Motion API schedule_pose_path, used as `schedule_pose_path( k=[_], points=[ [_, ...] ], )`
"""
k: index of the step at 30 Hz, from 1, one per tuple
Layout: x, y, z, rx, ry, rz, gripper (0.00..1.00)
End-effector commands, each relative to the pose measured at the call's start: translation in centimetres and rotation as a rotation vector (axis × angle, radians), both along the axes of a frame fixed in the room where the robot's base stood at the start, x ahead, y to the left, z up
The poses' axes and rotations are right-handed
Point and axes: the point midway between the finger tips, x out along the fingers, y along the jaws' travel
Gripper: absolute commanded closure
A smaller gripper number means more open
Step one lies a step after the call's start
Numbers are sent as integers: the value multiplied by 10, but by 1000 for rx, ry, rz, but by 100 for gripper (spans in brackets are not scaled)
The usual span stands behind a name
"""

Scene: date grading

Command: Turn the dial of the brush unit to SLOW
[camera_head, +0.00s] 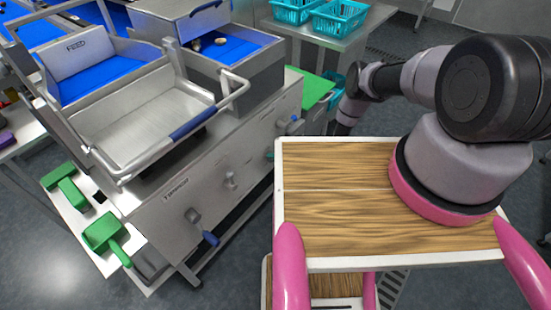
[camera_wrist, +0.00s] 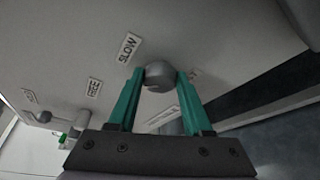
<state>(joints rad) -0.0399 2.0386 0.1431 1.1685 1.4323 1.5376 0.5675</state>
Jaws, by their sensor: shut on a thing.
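A grey rounded dial (camera_wrist: 158,84) sits on the pale panel in the wrist view. My gripper (camera_wrist: 161,74) has two teal fingers, one on each side of the dial, and is shut on it. A SLOW label (camera_wrist: 128,48) is on the panel just up and left of the dial. Which way the dial points cannot be told. In the head view the brush unit's steel front (camera_head: 190,190) shows several knobs and handles. My arm reaches down past the wooden deck's far edge there, and my gripper cannot be clearly made out in that view.
Another label (camera_wrist: 94,87) and a second grey knob (camera_wrist: 42,116) lie left of my gripper in the wrist view. A steel tray with a bar handle (camera_head: 165,140) tops the machine in the head view. Green scoops (camera_head: 105,235) lie at lower left. Turquoise baskets (camera_head: 338,18) stand behind.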

Motion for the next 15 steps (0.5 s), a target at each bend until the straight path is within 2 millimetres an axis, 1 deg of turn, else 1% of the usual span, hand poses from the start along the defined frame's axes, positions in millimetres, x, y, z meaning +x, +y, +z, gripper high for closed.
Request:
schedule_pose_path(
  k=[6,15],
  points=[
    [0,0,-1,49,65,2,100],
    [2,-1,-1,75,94,-3,100]
  ],
)
